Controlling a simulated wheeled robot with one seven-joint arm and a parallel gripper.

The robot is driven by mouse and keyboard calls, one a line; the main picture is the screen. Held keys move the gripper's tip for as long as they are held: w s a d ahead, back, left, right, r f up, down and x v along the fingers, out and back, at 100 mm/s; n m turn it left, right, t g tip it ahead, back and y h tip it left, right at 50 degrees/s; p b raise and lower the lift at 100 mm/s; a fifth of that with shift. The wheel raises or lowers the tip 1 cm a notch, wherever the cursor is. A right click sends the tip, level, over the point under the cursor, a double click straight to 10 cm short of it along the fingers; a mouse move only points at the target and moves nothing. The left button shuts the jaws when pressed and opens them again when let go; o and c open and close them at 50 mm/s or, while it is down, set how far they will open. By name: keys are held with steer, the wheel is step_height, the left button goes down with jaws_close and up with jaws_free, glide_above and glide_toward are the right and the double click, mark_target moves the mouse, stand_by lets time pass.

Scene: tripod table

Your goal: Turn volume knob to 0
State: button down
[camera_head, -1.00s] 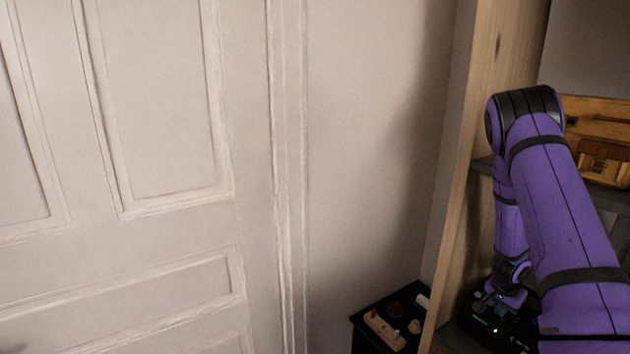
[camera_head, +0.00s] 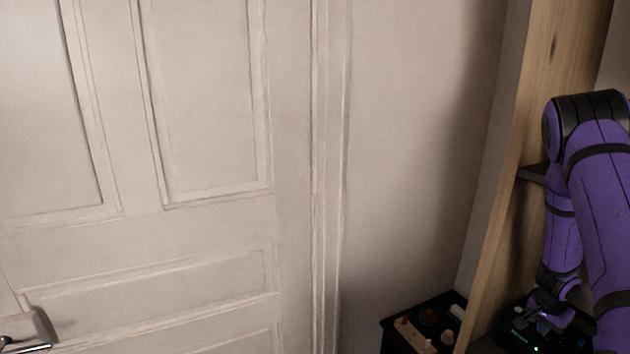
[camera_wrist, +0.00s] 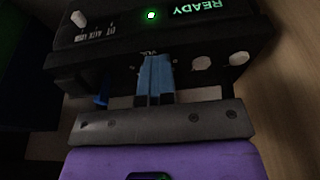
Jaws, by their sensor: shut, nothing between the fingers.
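A black device (camera_wrist: 205,28) with a green "READY" display and a small green light (camera_wrist: 151,15) fills the top of the wrist view. My gripper (camera_wrist: 157,62) shows two blue fingers side by side, shut and empty. Their tips lie over the device's front face just below the "VOL" label (camera_wrist: 148,53). The volume knob itself is not visible there; the fingers cover that spot, and I cannot tell whether they touch it. Two pale round knobs (camera_wrist: 238,58) are to the right. In the head view the device (camera_head: 520,337) is low at the right, partly under my arm.
A white switch (camera_wrist: 78,19) stands by labels at the device's left. A wooden shelf upright (camera_head: 520,150) rises left of my arm. A dark stand (camera_head: 392,325) with small coloured items is beyond it. A panelled door with a handle (camera_head: 25,343) is at the left.

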steer(key=shift+s+a+f, duration=0.1)
steer(key=shift+s+f, duration=0.3)
steer(key=shift+s, duration=0.45)
steer(key=shift+s+d, duration=0.5)
steer(key=shift+s, duration=0.15)
steer(key=shift+d+r, duration=0.1)
steer(key=shift+d, duration=0.05)
steer(key=shift+s+a, duration=0.2)
steer(key=shift+s, duration=0.1)
steer(key=shift+r, duration=0.1)
step_height(320, 180, up, 6)
glide_above(554, 345)
steer(key=a, duration=0.1)
steer(key=shift+w+a, duration=0.1)
steer(key=shift+w, duration=0.1)
